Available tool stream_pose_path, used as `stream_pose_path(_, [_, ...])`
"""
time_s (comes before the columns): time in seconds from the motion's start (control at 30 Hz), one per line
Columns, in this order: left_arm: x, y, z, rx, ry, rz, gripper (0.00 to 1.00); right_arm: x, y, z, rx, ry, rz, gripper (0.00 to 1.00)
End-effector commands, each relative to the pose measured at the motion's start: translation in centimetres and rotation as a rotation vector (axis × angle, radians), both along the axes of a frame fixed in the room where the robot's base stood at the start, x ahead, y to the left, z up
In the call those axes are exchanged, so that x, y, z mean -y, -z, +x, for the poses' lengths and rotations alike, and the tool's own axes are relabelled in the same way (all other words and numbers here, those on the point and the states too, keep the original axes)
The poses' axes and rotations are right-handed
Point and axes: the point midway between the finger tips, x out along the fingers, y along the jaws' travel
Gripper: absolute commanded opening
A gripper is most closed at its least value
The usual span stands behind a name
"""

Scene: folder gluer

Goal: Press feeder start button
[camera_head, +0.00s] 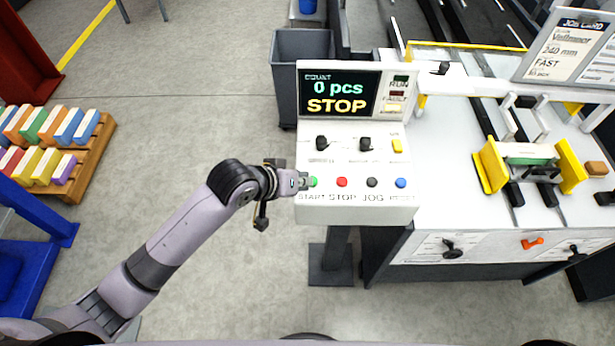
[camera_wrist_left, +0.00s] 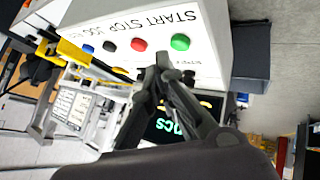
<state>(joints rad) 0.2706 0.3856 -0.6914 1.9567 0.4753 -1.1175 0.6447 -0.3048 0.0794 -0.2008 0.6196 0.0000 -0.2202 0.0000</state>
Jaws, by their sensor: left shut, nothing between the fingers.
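The control panel (camera_head: 352,215) stands on a post, and its display (camera_head: 338,94) reads "0 pcs" and "STOP". The green start button (camera_head: 314,182) is at the left end of the button row, above the label START. It also shows in the left wrist view (camera_wrist_left: 180,42). The red stop button (camera_head: 342,182) is beside it. My left gripper (camera_head: 303,181) is shut and empty, with its tips at the panel's left edge close to the green button. In the left wrist view the fingertips (camera_wrist_left: 163,62) appear below and left of the green button; contact cannot be told. My right gripper is not in view.
A black button (camera_head: 372,182) and a blue button (camera_head: 401,183) continue the row. Two black knobs (camera_head: 365,143) sit above. The feeder table (camera_head: 450,200) with yellow guides is at right. A grey bin (camera_head: 300,50) stands behind the panel. A pallet of coloured boxes (camera_head: 95,160) is at left.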

Motion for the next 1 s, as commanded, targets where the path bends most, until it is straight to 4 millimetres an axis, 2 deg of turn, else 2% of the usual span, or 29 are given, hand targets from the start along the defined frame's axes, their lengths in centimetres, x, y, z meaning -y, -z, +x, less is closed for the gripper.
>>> stream_pose_path(0.03, [0.4,-1.3,1.1,0.005,0.002,-0.012,0.00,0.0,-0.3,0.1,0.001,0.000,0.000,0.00])
stream_pose_path(0.1, [0.9,-2.6,2.1,-0.003,-0.002,-0.035,0.00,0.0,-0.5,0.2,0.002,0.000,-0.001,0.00])
stream_pose_path(0.3, [1.2,-5.1,4.4,-0.039,-0.032,-0.079,0.00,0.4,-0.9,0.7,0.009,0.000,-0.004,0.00])
stream_pose_path(0.4, [1.0,-5.8,5.1,-0.053,-0.047,-0.090,0.00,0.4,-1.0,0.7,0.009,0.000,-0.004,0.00])
stream_pose_path(1.0, [1.0,-5.9,5.5,-0.066,-0.061,-0.101,0.00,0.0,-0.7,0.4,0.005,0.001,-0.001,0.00])
